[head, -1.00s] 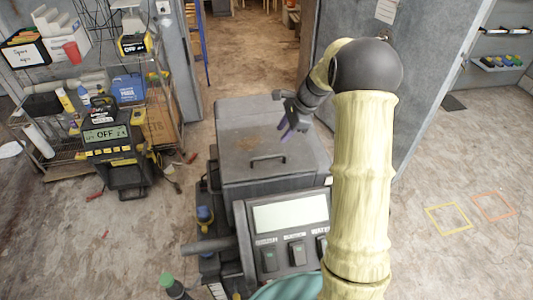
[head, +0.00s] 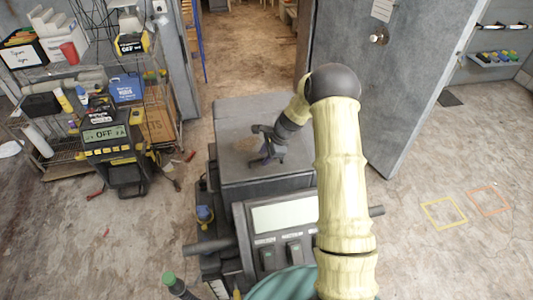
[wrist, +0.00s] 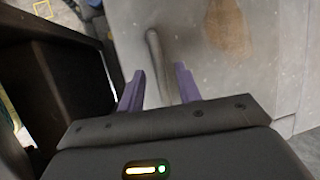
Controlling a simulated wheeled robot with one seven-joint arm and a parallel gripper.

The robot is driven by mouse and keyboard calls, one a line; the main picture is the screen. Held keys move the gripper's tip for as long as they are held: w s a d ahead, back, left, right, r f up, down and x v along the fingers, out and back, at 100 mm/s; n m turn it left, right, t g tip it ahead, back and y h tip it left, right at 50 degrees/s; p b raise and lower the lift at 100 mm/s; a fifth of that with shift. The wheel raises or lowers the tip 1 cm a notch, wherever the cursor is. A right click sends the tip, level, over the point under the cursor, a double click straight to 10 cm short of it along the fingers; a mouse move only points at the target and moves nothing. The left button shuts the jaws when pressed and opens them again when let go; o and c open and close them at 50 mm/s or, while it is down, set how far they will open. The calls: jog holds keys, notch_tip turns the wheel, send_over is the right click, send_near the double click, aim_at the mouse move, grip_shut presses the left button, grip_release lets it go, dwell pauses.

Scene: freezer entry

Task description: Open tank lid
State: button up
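The tank lid (head: 235,118) is a flat grey top on the boxy tank in the middle of the head view, and it lies closed. It also fills much of the wrist view (wrist: 275,60). Its bar handle (wrist: 158,55) runs between the two purple fingers in the wrist view. In the head view my gripper hides most of the handle. My gripper (head: 266,160) is low over the lid at the handle. Its fingers (wrist: 160,88) are apart, one on each side of the bar, and I cannot tell whether either touches it.
A control panel with a blank screen (head: 283,215) stands on the near side of the lid. A wire shelf with boxes and a yellow-black device (head: 110,145) is at left. A grey door (head: 385,90) stands behind at right. The floor at right is open.

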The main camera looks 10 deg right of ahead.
jog(key=shift+a, duration=0.25)
jog(key=shift+s+d, duration=0.1)
jog(key=shift+d, duration=0.1)
grip_shut()
